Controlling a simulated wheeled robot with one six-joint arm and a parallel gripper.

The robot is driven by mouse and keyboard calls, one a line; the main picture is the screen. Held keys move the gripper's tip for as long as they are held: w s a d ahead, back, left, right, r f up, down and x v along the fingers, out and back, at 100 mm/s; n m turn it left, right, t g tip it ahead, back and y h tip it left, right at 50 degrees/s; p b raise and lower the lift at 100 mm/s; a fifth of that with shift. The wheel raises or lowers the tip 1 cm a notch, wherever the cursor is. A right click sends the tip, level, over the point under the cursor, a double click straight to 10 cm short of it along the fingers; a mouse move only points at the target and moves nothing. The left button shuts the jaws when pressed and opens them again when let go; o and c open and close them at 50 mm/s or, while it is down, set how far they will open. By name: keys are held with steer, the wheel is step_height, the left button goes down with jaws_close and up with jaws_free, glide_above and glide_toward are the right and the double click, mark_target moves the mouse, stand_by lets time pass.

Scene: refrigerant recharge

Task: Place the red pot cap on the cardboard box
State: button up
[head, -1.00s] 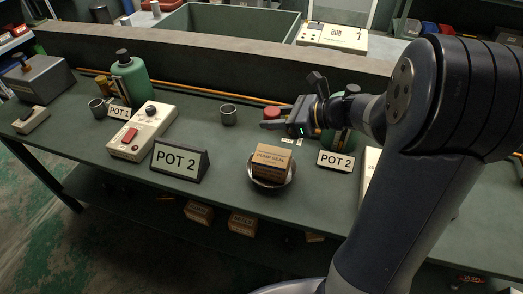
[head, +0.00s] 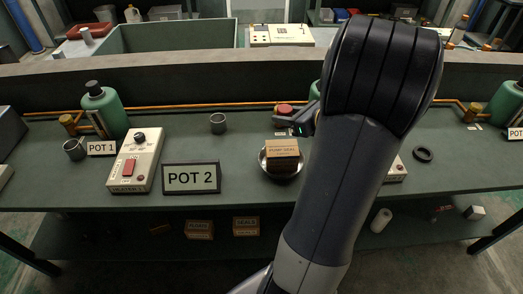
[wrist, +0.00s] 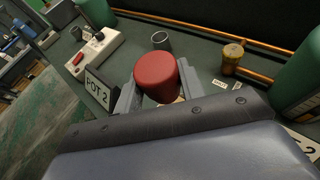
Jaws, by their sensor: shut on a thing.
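The red pot cap (wrist: 157,77) is between the two fingers of my gripper (wrist: 155,96) in the wrist view. My gripper is shut on it. In the head view the red cap (head: 285,109) shows above the bench, with my gripper (head: 288,121) at it, left of my arm. The cardboard box (head: 283,148), marked PUMP SEAL, sits in a round metal bowl (head: 282,175) on the bench, below the gripper in the picture. The cap is apart from the box. The box is not clearly visible in the wrist view.
A green bottle (head: 105,110) is at the far left. My arm hides the bench right of the bowl.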

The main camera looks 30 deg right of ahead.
mark_target(284, 149)
step_height(284, 149, down, 10)
steer(key=shift+s+b, duration=0.1)
steer(key=shift+b, duration=0.25)
steer(key=shift+f, duration=0.1)
steer(key=o, duration=1)
steer(key=v, duration=1.2)
steer(key=shift+b, duration=0.3)
